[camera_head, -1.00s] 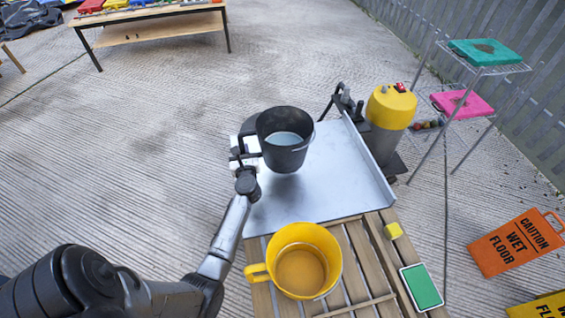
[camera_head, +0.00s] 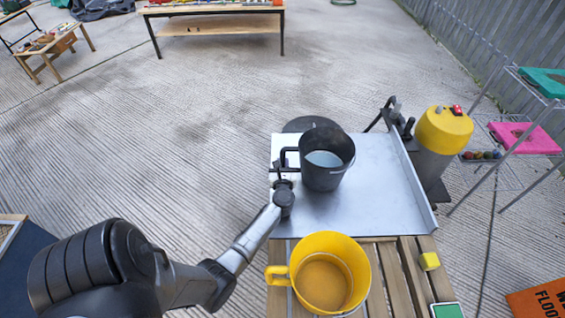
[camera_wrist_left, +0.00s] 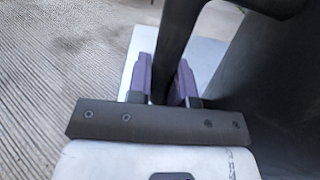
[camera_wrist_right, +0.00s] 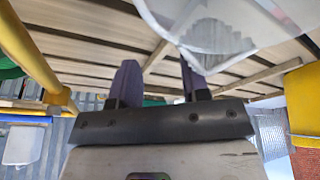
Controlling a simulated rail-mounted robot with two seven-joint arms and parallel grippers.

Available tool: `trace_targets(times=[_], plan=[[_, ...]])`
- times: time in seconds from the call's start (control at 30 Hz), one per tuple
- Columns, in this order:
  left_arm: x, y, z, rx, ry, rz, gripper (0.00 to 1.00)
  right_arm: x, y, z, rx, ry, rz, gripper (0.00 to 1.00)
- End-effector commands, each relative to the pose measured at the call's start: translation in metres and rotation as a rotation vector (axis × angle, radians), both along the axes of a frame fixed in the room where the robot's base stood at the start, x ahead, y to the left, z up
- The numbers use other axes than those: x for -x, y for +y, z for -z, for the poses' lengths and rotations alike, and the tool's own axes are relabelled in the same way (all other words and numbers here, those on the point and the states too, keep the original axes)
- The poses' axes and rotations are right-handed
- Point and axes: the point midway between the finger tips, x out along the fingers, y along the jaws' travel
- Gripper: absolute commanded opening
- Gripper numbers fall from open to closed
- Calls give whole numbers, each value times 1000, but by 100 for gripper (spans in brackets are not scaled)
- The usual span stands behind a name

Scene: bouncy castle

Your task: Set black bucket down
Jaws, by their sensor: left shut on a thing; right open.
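The black bucket (camera_head: 325,178), with pale liquid inside, is roughly upright over the grey metal tray (camera_head: 375,205). I cannot tell whether its base touches the tray. My left gripper (camera_head: 284,166) is at the bucket's left side. In the left wrist view, its purple fingers (camera_wrist_left: 161,80) are shut on the bucket's dark handle (camera_wrist_left: 177,40), with the bucket wall (camera_wrist_left: 265,85) to the right. My right gripper (camera_wrist_right: 160,80) shows only in its own wrist view, open, with nothing between its fingers, beneath wooden slats (camera_wrist_right: 85,50).
A yellow pot (camera_head: 320,245) with brownish contents stands in front of the tray on the slatted bench (camera_head: 399,275). A yellow-topped cylinder (camera_head: 443,135) stands right of the tray. The tray's right part is bare.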

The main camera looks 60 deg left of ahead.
Motion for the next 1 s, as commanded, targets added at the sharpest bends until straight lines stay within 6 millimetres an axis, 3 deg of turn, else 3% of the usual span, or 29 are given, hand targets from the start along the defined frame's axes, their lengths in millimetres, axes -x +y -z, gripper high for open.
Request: trace_targets(times=[0.4, 0.43, 0.67, 1.0], plan=[[-1, 1, 0, -2, -10, -1, 0, 0, 0, 3, 0, 0, 0, 43], [0, 0, 2, 0, 0, 0, 23, 0, 0, 2, 0, 0, 0, 43], [0, 0, 2, 0, 1, 0, 45, 0, -2, 2, 7, 0, -4, 43], [1, -2, -1, 0, 1, 0, 46, 0, -3, -1, 9, 0, -6, 43]])
